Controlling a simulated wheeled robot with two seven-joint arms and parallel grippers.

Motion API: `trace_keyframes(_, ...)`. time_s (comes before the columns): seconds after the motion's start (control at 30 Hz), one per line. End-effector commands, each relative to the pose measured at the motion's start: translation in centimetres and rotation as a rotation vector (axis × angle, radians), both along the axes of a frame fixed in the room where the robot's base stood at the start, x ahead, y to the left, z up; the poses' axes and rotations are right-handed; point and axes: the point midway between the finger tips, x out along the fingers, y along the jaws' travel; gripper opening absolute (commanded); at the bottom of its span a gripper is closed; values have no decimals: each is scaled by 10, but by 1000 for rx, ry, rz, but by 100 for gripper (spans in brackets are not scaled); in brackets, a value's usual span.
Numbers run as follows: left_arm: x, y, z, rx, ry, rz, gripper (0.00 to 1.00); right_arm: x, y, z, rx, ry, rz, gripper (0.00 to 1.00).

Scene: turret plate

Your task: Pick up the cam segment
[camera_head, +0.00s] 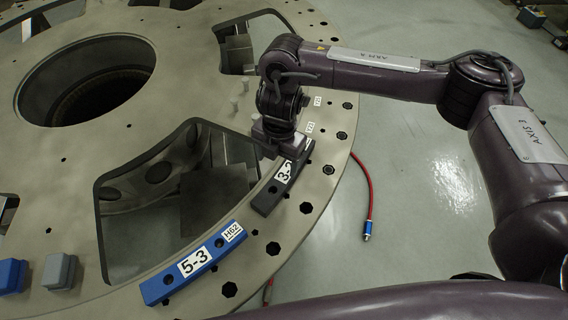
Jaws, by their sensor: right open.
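A dark grey curved cam segment (266,199) with a white label reading 3-2 lies on the rim of the turret plate (320,190). A blue curved segment (165,288) labelled 5-3, with a smaller tag that seems to read H62, lies on the same rim, lower left of it. My right gripper (278,150) points down at the far end of the dark segment and is open. It covers part of that end; I cannot tell whether its fingers touch the segment. My left gripper is not in view.
A blue block (12,275) and a grey-blue block (60,271) stand on the plate at lower left. The plate has large cutouts, a round central opening (88,90) and rim holes. A red cable (368,190) with a blue tip lies on the pale floor.

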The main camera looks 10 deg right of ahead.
Motion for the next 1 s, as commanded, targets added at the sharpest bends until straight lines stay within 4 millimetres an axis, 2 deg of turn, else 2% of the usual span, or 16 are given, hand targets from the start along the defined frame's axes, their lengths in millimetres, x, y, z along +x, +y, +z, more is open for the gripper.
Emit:
trace_keyframes(0.07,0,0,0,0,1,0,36,5,-16,7,-40,7,-16,72)
trace_keyframes(0.17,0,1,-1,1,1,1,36,6,-24,3,-58,16,-24,72)
trace_keyframes(0.47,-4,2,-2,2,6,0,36,7,-25,-26,-57,17,-25,72)
trace_keyframes(0.73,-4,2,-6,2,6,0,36,9,-26,-64,-54,17,-24,72)
trace_keyframes(1.0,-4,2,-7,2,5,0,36,10,-26,-69,-56,12,-21,72)
